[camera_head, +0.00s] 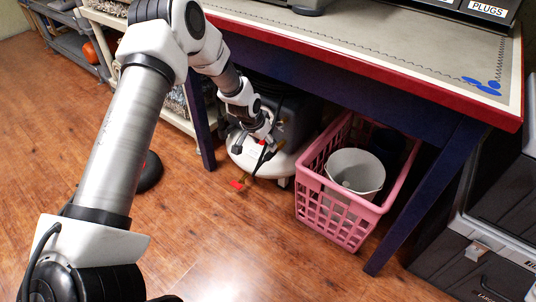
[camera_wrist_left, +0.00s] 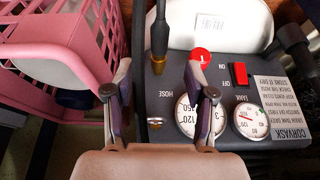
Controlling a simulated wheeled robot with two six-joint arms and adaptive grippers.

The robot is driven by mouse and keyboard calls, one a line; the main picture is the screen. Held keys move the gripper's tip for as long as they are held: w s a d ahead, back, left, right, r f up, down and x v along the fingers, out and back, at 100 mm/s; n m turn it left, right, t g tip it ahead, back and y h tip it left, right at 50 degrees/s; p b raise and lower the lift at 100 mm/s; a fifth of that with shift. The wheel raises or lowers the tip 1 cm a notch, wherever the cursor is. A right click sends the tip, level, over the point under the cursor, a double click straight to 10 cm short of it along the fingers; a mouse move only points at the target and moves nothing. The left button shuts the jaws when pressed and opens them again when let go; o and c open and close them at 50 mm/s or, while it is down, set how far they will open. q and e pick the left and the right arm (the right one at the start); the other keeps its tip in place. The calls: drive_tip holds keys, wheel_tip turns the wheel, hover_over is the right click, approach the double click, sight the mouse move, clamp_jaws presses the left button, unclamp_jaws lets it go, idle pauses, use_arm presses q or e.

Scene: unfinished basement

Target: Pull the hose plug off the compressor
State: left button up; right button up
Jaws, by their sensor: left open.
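The compressor (camera_head: 294,120) stands under the table, with a dark body and a white tank; its dark panel (camera_wrist_left: 225,78) fills much of the left wrist view. A black hose with a brass plug (camera_wrist_left: 159,38) comes down from the top of that view to the panel, above the HOSE label. My left gripper (camera_wrist_left: 158,66) is open, its fingers on either side of the plug's lower end with gaps on both sides. In the head view, the left gripper (camera_head: 264,138) is at the compressor's front, where its fingertips are too small to make out. The right gripper is not in view.
A pink basket (camera_head: 345,225) holding a white bucket (camera_head: 355,172) stands right of the compressor. The table (camera_head: 400,62) spans above, with dark blue legs. Beside the plug are a red knob (camera_wrist_left: 201,57), a red switch (camera_wrist_left: 240,73) and gauges. Open wooden floor lies in front.

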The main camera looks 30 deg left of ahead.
sight(270, 152)
use_arm(q)
drive_tip(key=shift+w+f, duration=0.1)
drive_tip(key=shift+f, duration=0.05)
drive_tip(key=b+x, duration=0.6)
drive_tip(key=x, duration=0.1)
drive_tip(key=shift+w+f, duration=0.1)
drive_tip(key=shift+f, duration=0.05)
clamp_jaws()
